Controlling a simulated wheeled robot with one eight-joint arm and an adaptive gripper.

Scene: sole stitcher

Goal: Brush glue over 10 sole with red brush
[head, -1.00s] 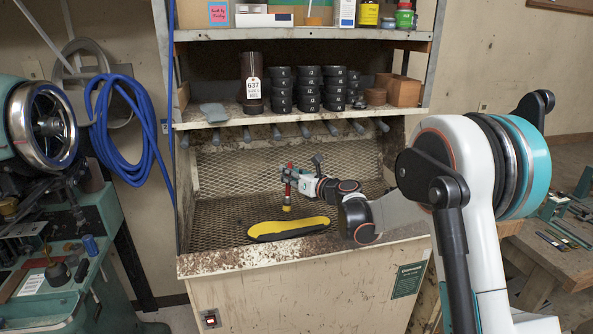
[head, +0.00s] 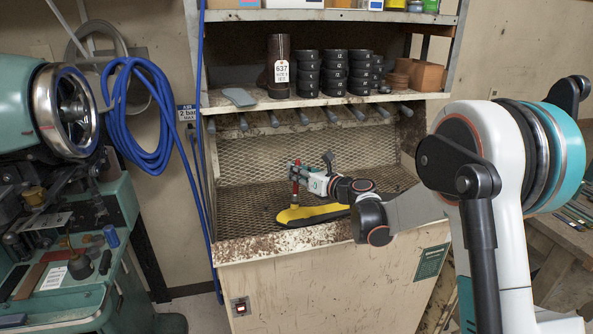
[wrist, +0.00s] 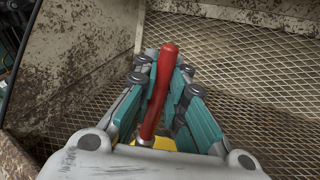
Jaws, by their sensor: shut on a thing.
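A yellow-topped shoe sole with a dark edge (head: 318,212) lies on the mesh floor of the bench; no size mark is legible on it. My gripper (head: 297,174) is shut on the red brush (head: 295,187) and holds it upright, bristles down, at the left end of the sole. Whether the bristles touch the sole I cannot tell. In the wrist view the red handle (wrist: 160,85) stands between the teal fingers, and the gripper hides most of the sole, with only a sliver of yellow showing.
The mesh-backed bench has a stained front lip (head: 270,246). A blue hose (head: 130,120) and a teal machine (head: 50,110) stand left.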

